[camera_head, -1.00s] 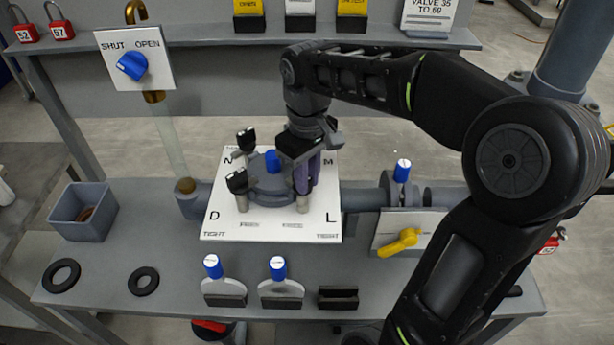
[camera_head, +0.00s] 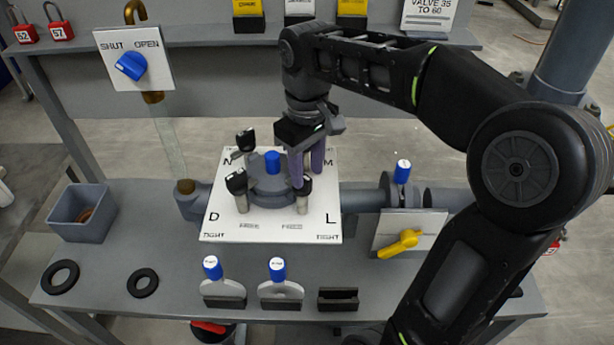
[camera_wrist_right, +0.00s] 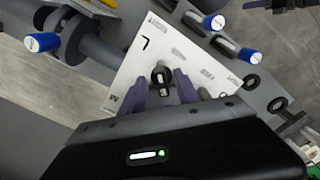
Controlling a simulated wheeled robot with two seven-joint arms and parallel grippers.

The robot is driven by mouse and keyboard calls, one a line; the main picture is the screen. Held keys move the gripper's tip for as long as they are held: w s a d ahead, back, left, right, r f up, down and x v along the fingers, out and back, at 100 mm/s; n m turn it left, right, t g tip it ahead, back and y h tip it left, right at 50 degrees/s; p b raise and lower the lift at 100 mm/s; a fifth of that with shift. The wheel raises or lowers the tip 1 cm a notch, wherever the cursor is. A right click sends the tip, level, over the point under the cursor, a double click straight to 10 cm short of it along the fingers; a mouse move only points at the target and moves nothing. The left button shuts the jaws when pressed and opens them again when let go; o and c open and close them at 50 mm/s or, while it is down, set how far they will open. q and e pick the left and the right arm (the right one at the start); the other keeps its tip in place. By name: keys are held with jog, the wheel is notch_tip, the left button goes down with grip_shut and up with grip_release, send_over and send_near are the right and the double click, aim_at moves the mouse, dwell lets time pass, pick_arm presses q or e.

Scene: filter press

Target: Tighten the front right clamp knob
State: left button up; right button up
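The filter press housing (camera_head: 270,184) stands on a white plate (camera_head: 228,222) marked N, M, D and L. The front right clamp knob (camera_head: 303,187) is a black-topped knob on a light post near the letter L; it also shows in the right wrist view (camera_wrist_right: 160,80). My right gripper (camera_head: 307,182) has purple fingers and points down just above this knob. In the wrist view the fingers (camera_wrist_right: 163,84) are spread on either side of the knob, with gaps showing. The front left knob (camera_head: 237,182) and back left knob (camera_head: 245,140) are tilted outward. My left gripper is out of view.
A yellow-handled valve (camera_head: 402,241) and blue-topped valve (camera_head: 402,172) stand to the right. Two blue-handled parts (camera_head: 213,270) (camera_head: 278,270) sit in front. A grey bin (camera_head: 83,212) is at left. A shelf (camera_head: 230,39) runs behind.

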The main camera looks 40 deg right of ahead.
aim_at(307, 178)
notch_tip(307, 178, up, 5)
jog(key=p, duration=0.3)
dwell(0.4)
